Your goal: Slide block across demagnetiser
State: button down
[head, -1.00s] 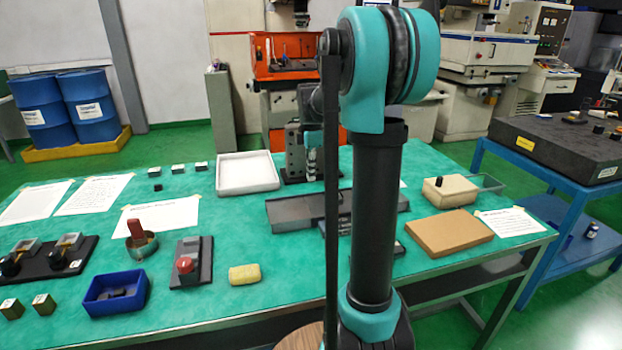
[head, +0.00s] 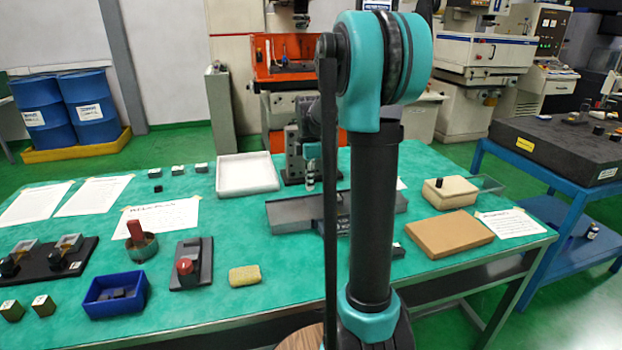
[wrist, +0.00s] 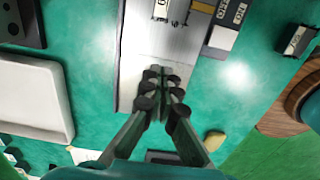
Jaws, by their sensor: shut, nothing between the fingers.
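The long grey plate that looks like the demagnetiser (head: 290,214) lies mid-table, partly hidden by my arm. In the wrist view its pale metal top (wrist: 155,50) runs up the picture. A small block with a white label (wrist: 162,10) sits on this top at the upper edge, partly cut off; my arm hides that spot in the head view. My gripper (wrist: 161,92) is shut and empty over the near part of the plate, apart from the labelled block. In the head view my gripper (head: 310,184) shows just behind the plate; contact with it cannot be told.
A white tray (head: 247,188) stands left of the plate. A dark block with a pale label (wrist: 297,40) and a pale-topped dark piece (wrist: 224,37) lie right of it in the wrist view. A blue bin (head: 95,308) and a yellow sponge (head: 243,276) are nearer the front.

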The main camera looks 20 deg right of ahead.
aim_at(321, 206)
notch_tip(321, 206, down, 7)
jog(key=shift+r, duration=0.1)
jog(key=shift+d, duration=2)
jog(key=d, duration=2)
jog(key=shift+s, duration=0.1)
jog(key=shift+a, duration=0.1)
jog(key=a, duration=0.4)
jog(key=shift+a, duration=0.15)
notch_tip(321, 206, up, 10)
jog(key=shift+d, duration=0.2)
